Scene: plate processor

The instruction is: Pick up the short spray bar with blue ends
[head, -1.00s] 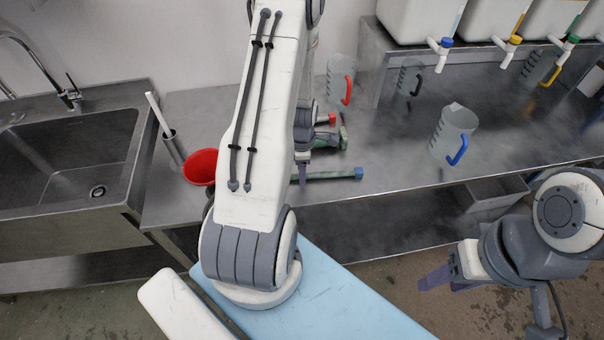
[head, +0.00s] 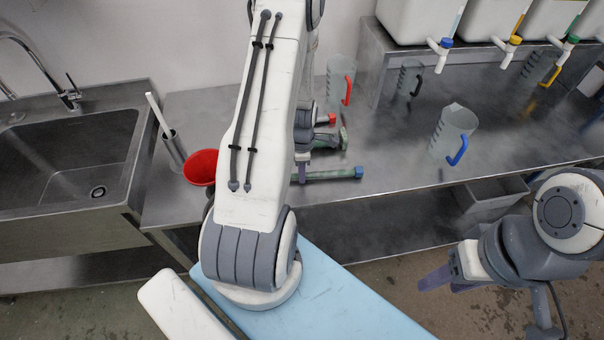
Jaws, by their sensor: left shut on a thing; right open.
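The short spray bar with blue ends (head: 331,174) lies along the front part of the steel counter. It is a green bar and its blue right end shows; its left end is hidden behind my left arm. My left gripper (head: 302,172) is at the left part of the bar and shut on it. The bar still looks level and close to the counter top; I cannot tell whether it is lifted. My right gripper (head: 437,279) is open and empty, out in front of the counter at the lower right.
Behind the bar are a green tool (head: 330,141) and a red-ended piece (head: 326,119). A red funnel (head: 201,167) stands left of my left arm. A blue-handled jug (head: 452,131) stands to the right. The counter between bar and jug is clear.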

